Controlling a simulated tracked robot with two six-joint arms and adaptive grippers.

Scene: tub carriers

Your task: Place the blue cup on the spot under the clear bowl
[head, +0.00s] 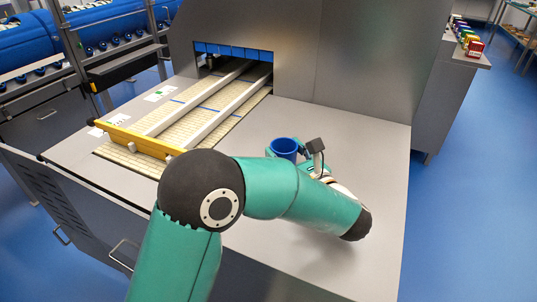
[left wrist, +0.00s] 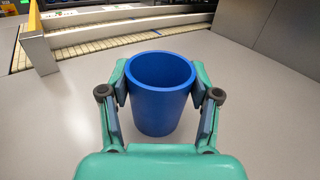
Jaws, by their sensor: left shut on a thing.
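The blue cup (head: 284,148) is upright over the grey table top, to the right of the conveyor. In the left wrist view the blue cup (left wrist: 160,95) sits between the two fingers of my left gripper (left wrist: 160,97), which is shut on it. In the head view my left gripper (head: 285,152) is mostly hidden behind my own arm and wrist camera. I cannot tell whether the cup touches the table. No clear bowl shows in either view. My right gripper is not in view.
A conveyor (head: 200,110) with white rails and a yellow end bar (head: 137,139) runs into a steel housing (head: 300,50) with blue flaps. The grey table top (head: 350,140) is bare to the right of the cup. Small coloured boxes (head: 468,38) stand on a far counter.

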